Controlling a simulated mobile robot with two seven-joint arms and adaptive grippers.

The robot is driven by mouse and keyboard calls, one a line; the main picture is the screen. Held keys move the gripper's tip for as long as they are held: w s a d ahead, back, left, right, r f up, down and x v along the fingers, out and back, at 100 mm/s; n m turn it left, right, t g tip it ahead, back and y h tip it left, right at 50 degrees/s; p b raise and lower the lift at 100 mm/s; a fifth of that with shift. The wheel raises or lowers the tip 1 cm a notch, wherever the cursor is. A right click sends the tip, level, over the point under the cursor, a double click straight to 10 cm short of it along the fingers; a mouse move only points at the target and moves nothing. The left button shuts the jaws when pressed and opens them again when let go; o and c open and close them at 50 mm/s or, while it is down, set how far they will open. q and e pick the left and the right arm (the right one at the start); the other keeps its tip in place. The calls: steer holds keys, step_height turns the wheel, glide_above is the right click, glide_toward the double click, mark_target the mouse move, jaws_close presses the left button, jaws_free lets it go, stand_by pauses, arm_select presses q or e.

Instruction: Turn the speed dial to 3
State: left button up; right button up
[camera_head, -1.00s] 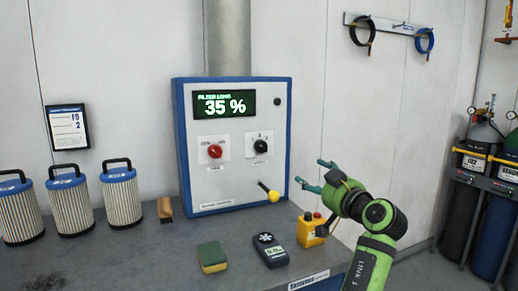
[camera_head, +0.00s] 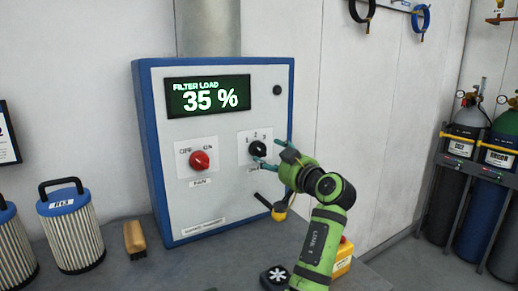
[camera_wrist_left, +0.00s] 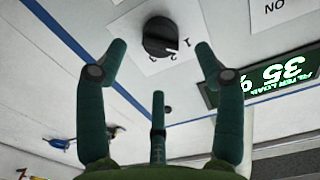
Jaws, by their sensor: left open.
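The speed dial (camera_head: 257,149) is a black round knob on a white plate marked 1, 2, 3, right of the red fan switch (camera_head: 200,161). My left gripper (camera_head: 270,154) is in front of the panel, its teal fingers spread and empty at the dial's right side. In the left wrist view, which looks upside down, the dial (camera_wrist_left: 160,38) shows beyond and between the two spread fingertips, apart from them. My right gripper is out of view.
The blue-edged control box (camera_head: 152,140) has a display (camera_head: 208,96) reading filter load 35 %. A yellow button box (camera_head: 343,258), brush (camera_head: 134,240) and filter cartridges (camera_head: 70,228) stand on the bench.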

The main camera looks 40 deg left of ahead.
mark_target(262, 152)
arm_select(q)
steer(key=p+x, duration=0.1)
steer(key=x, duration=0.3)
steer(key=shift+a+r, duration=0.1)
steer(key=shift+a, duration=0.05)
steer(key=shift+w+a+p, duration=0.1)
steer(key=shift+a+p, duration=0.2)
steer(key=shift+a, duration=0.35)
steer(key=c, duration=1.2)
steer(key=shift+o, duration=0.2)
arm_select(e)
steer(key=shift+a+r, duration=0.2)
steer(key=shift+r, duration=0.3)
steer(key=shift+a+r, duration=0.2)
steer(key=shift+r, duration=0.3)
